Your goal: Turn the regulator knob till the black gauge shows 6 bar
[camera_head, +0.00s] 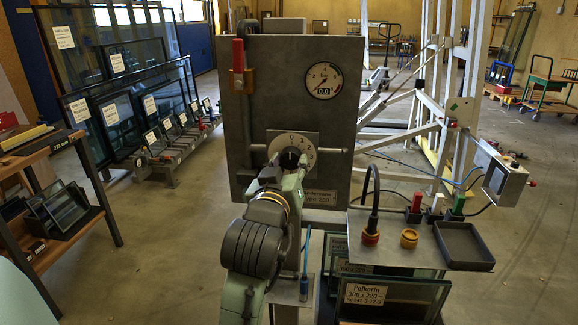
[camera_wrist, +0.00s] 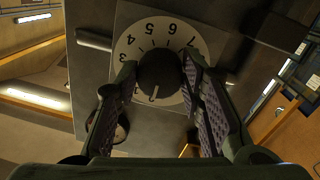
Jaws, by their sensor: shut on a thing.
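The regulator knob (camera_head: 290,159) is black and sits on a round white number scale (camera_head: 304,141) on the front of a grey panel. In the wrist view the knob (camera_wrist: 158,73) is between my two fingers, and a short white mark on it points down in that picture. My gripper (camera_wrist: 158,78) is shut on the knob; it also shows in the head view (camera_head: 290,172). The gauge (camera_head: 322,80), with a white face and dark rim, is at the panel's upper right. Its small window reads 0.0. In the wrist view my left-hand finger partly hides the gauge.
A red lever (camera_head: 238,56) on a brass fitting stands upright at the panel's upper left. A shelf at the lower right bears a black hose, brass fittings and a dark tray (camera_head: 463,245). Glass panes lean below it. A wooden bench (camera_head: 50,150) stands at the left.

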